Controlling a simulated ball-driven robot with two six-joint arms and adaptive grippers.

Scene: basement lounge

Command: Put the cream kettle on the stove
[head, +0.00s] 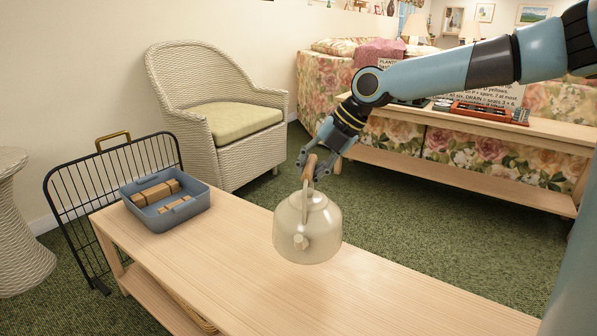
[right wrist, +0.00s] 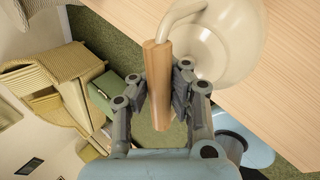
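The cream kettle (head: 318,242) is upright over the light wooden table, its spout toward the camera. I cannot tell whether its base touches the tabletop. My right gripper (head: 319,164) is at the kettle's raised wooden handle, above the body. In the right wrist view the fingers of my right gripper (right wrist: 160,92) lie against both sides of the wooden handle, shut on it, with the kettle body (right wrist: 228,45) beyond. No stove is seen in either view. My left gripper is out of view.
A blue-grey bin (head: 165,222) with brown boxes stands at the table's (head: 240,285) left end. A black wire rack (head: 75,200) stands beside that end. A wicker chair (head: 215,75) is behind. A long low bench (head: 470,185) stands before floral sofas. The table's right part is clear.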

